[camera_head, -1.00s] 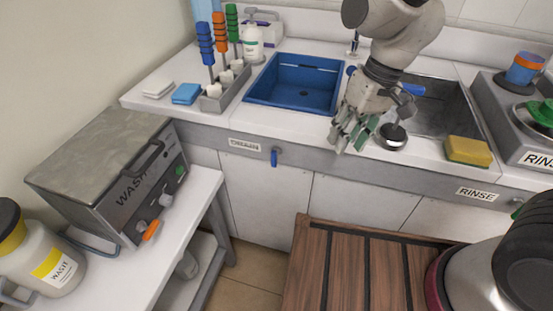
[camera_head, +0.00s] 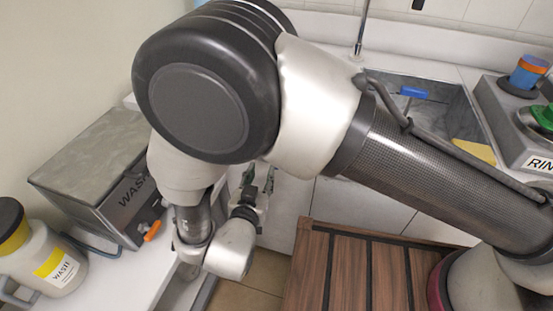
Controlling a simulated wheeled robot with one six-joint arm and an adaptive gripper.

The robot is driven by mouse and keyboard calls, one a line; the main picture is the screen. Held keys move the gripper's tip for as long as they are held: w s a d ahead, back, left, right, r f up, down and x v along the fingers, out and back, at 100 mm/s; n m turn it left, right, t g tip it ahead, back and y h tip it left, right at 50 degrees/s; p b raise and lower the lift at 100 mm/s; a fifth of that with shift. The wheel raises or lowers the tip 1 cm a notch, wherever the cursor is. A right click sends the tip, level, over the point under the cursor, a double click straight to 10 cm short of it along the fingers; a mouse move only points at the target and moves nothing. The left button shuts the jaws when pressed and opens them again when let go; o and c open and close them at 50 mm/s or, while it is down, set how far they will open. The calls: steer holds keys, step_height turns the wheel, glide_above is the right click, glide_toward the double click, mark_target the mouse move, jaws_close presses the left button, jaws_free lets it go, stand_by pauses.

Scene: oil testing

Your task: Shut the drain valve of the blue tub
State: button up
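My gripper (camera_head: 258,180) hangs low in front of the counter's front face, left of centre, with its fingers pointing up and away. It is small and partly covered by my arm, so I cannot tell whether it is open or shut. My arm's large dark joint and pale links hide the blue tub. The drain valve with its blue handle and the drain label are also hidden behind my arm and gripper, so I cannot see the handle's angle or any contact with it.
The wash unit (camera_head: 95,170) stands on the left side table with a waste jug (camera_head: 40,255) beside it. A steel sink (camera_head: 440,115) with a blue handle (camera_head: 413,92) is at the back right. A wooden slatted platform (camera_head: 345,270) fills the lower middle.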

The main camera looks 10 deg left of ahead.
steer(key=w+d, duration=0.1)
steer(key=w, duration=0.1)
steer(key=w+d+r+t+h, duration=0.1)
steer(key=w+d+t, duration=0.1)
steer(key=w, duration=0.1)
steer(key=shift+w+r+m+h, duration=0.3)
steer(key=shift+w+m+h, duration=0.05)
steer(key=shift+m+h, duration=0.05)
steer(key=shift+c, duration=0.2)
jaws_close()
